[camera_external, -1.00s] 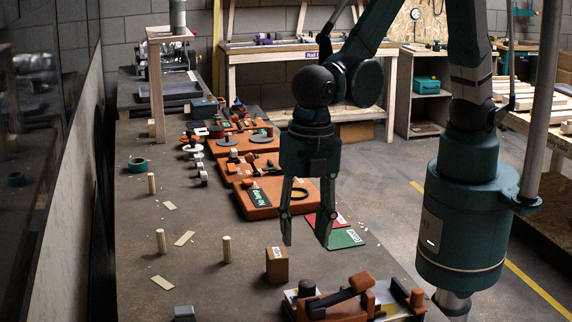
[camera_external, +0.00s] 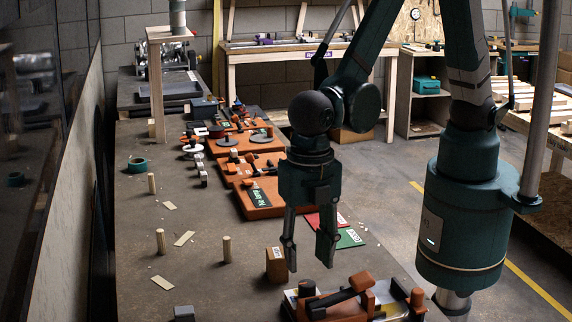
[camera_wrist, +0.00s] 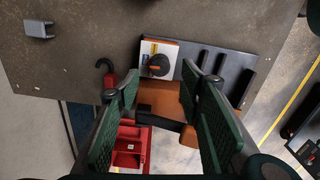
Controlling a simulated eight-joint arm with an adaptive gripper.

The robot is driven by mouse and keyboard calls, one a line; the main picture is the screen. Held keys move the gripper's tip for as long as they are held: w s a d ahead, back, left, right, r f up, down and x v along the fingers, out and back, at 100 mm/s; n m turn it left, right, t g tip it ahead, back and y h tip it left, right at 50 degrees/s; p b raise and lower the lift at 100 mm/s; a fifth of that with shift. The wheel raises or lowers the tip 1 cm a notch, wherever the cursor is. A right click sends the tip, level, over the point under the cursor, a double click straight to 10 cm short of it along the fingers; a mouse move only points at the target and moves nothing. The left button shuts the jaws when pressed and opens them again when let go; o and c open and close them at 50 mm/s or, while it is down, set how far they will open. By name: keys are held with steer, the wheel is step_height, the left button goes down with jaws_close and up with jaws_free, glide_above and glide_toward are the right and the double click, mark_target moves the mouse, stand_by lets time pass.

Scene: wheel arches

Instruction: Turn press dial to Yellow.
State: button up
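The dial (camera_wrist: 158,66) is a round black knob with an orange pointer, on a white plate (camera_wrist: 150,47) with coloured marks; a yellow mark shows by its upper edge. I cannot read the exact pointer setting. In the external view, a black knob (camera_external: 306,288) stands at the left end of the orange press (camera_external: 345,304) at the bottom. My gripper (camera_external: 308,258) is open and empty, pointing down above the press.
A small brown block (camera_external: 277,265) stands left of the press, close to my gripper. A grey block (camera_wrist: 38,29) and a red hook-shaped thing (camera_wrist: 108,75) lie left of the dial. Dark bars (camera_wrist: 220,65) lie right of it. Wooden pegs (camera_external: 227,249) stand on the bench.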

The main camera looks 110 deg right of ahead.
mark_target(307, 283)
steer(key=shift+f+b, duration=0.3)
steer(key=shift+f, duration=3.45)
steer(key=shift+c, duration=0.3)
steer(key=c, duration=0.9)
